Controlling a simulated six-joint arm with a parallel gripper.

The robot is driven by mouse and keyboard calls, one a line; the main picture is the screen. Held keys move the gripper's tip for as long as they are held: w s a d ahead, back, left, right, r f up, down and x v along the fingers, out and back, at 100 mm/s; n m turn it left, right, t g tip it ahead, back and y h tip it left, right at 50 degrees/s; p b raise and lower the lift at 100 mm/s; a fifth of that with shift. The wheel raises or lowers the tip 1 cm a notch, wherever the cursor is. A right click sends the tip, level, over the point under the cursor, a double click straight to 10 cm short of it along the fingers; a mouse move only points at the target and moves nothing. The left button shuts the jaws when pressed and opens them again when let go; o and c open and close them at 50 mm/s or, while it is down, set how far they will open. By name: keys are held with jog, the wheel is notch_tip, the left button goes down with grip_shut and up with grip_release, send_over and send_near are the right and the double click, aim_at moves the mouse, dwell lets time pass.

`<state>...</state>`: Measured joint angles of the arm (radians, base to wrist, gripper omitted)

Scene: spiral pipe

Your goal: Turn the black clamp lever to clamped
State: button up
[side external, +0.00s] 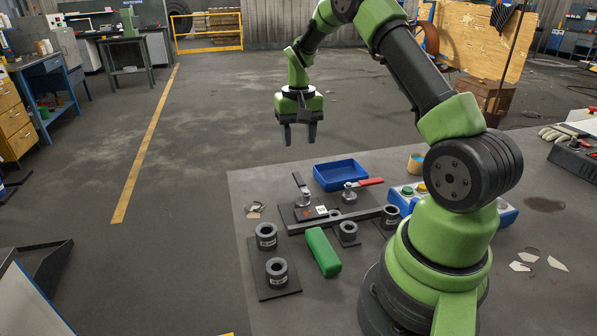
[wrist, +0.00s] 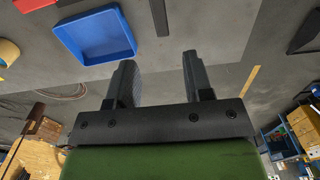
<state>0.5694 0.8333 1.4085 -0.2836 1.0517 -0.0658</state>
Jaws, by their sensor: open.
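The black clamp lever (side external: 298,180) stands tilted up and to the left from a small metal clamp (side external: 305,199) on a dark fixture plate. In the wrist view the lever's dark bar (wrist: 159,18) shows at the top edge, its clamp end cut off. My gripper (side external: 300,138) is open and empty, pointing down in the air above the lever and apart from it. In the wrist view my gripper (wrist: 157,65) has its fingers spread, with bare tabletop between them. A second clamp has a red lever (side external: 369,182) pointing right.
A blue tray (side external: 341,187) stands just behind the clamps; it also shows in the wrist view (wrist: 95,36). Black ring parts (side external: 266,237), a green block (side external: 323,252) and a button box (side external: 407,190) are nearby.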

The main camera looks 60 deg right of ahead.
aim_at(298, 177)
notch_tip(298, 177, down, 10)
jog(key=shift+r, duration=0.15)
dwell(0.3)
grip_shut()
